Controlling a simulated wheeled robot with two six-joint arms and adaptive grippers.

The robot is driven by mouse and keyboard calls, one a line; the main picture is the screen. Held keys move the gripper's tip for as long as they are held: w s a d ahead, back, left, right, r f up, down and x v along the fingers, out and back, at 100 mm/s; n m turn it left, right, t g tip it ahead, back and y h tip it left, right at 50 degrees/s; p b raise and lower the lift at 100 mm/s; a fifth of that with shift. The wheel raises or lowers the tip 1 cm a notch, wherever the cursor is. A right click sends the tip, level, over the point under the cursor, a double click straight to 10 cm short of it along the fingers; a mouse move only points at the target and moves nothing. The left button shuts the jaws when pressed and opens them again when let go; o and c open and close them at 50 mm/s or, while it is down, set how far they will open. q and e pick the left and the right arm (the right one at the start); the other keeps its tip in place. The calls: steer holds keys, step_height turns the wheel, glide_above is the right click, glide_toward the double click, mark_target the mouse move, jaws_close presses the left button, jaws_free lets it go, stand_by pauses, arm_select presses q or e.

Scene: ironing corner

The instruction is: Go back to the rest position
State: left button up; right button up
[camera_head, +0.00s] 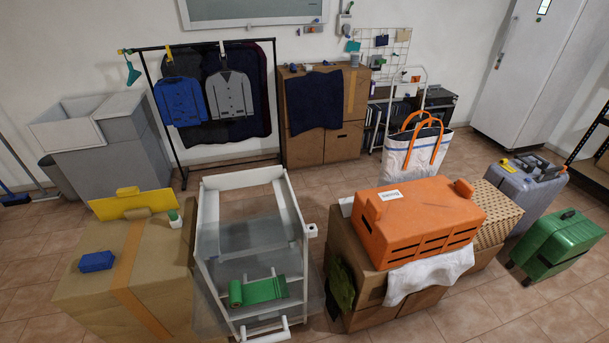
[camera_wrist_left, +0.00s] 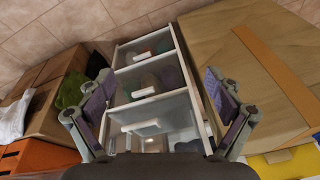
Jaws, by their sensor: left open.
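My left gripper (camera_wrist_left: 158,95) shows in the left wrist view, with its two fingers spread wide and nothing between them. Beyond the fingers is the white drawer cart (camera_wrist_left: 172,110), with translucent drawers whose contents are blurred. The cart (camera_head: 208,243) also stands in the lower middle of the head view, with a green roll (camera_head: 262,290) at its near end. Neither of my grippers shows in the head view, and my right gripper is in no view.
A taped cardboard box (camera_head: 85,305) carrying a blue item (camera_head: 97,261) stands left of the cart. To the right, an orange crate (camera_head: 415,225) and a white cloth (camera_head: 428,274) rest on cardboard boxes. A green suitcase (camera_head: 558,245) is at far right. Tiled floor is open behind.

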arm_select(q)
steer(key=s+a+f+g, duration=0.1)
steer(key=s+f, duration=2)
steer(key=f, duration=0.2)
steer(key=shift+s+a+f+g, duration=0.2)
steer(key=shift+a+g, duration=0.1)
steer(key=shift+a, duration=0.1)
